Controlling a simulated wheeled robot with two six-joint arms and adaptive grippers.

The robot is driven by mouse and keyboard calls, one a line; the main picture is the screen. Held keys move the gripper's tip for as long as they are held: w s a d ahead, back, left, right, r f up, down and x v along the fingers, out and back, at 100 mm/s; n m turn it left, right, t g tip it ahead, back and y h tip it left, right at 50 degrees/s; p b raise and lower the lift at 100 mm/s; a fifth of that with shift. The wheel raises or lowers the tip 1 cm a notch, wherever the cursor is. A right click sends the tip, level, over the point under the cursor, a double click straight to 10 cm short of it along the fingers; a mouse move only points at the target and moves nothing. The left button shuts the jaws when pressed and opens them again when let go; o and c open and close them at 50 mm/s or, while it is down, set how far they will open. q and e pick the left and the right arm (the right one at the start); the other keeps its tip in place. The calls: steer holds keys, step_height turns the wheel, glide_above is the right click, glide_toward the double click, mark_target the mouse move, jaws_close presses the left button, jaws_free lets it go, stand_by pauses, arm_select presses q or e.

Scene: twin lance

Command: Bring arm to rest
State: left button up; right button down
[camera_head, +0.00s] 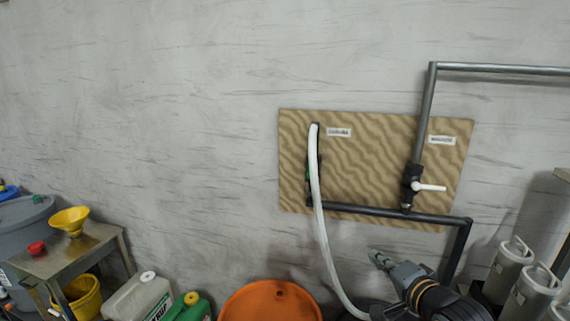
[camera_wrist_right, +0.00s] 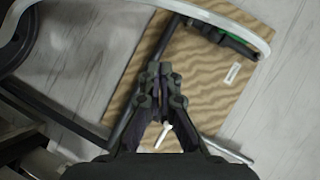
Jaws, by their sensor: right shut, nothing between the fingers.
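My right gripper (camera_head: 376,257) is at the lower right of the head view, in front of the wall below the wooden board (camera_head: 374,150). Its fingers are together and hold nothing. In the right wrist view the closed fingers (camera_wrist_right: 167,72) are in the middle, with the board (camera_wrist_right: 205,85) behind them. A white valve handle (camera_wrist_right: 166,130) shows between the finger links there. In the head view the same white handle (camera_head: 430,187) is on the pipe, above and to the right of the gripper. My left gripper is not in view.
A white hose (camera_head: 319,200) hangs from the board to the floor area beside my right arm. Grey pipes (camera_head: 420,130) run along the wall. An orange drum (camera_head: 270,302) stands to the left, grey cylinders (camera_head: 508,268) to the right. A metal table (camera_head: 75,255) with a yellow funnel (camera_head: 70,219) is far left.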

steer(key=s+d+f+n+g+h, duration=0.3)
steer(key=s+f+n+g, duration=0.8)
steer(key=s+f, duration=1.35)
steer(key=s+d+f+g+h, duration=0.1)
steer(key=s+f, duration=0.1)
steer(key=f, duration=1.3)
steer(key=s+d+f, duration=0.1)
steer(key=s+f, duration=0.1)
steer(key=f, duration=1.2)
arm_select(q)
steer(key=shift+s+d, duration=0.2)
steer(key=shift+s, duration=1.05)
arm_select(e)
steer(key=s+d+f+g, duration=0.1)
steer(key=s+f, duration=1.3)
steer(key=s, duration=0.3)
steer(key=shift+s+d+n, duration=0.15)
steer(key=shift+n, duration=0.15)
steer(key=shift+f, duration=0.1)
